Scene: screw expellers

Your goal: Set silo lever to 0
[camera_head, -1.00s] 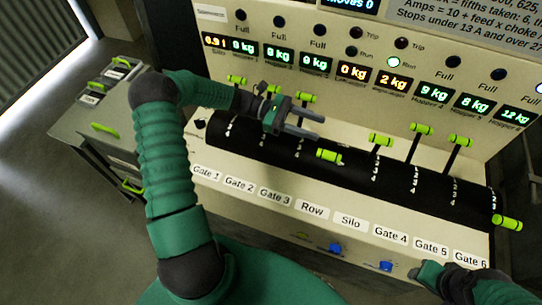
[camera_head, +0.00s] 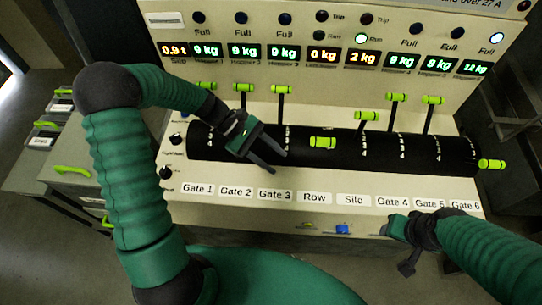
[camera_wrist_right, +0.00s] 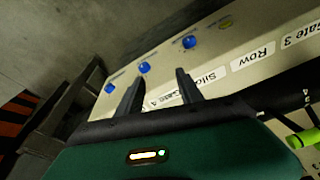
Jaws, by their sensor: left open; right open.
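The silo lever (camera_head: 367,115) has a lime-green crossbar handle. It rises from the black drum (camera_head: 345,148) above the Silo label (camera_head: 353,200) and sits a little lower than the Gate 4 handle (camera_head: 397,97). Its exact scale mark is too small to read. My left gripper (camera_head: 278,163) is open and empty over the drum near Gate 3, left of the row lever (camera_head: 322,142) and well left of the silo lever. My right gripper (camera_head: 393,248) is low at the panel's front edge below Gate 4. Its open, empty fingers show in the right wrist view (camera_wrist_right: 160,90).
Gate 1 to 3 handles (camera_head: 243,87) stand high at the left. The Gate 5 handle (camera_head: 433,99) is high, and the Gate 6 handle (camera_head: 491,164) is low at the right. A blue button (camera_head: 343,229) sits on the front face. Drawer cabinets (camera_head: 50,150) stand at the left.

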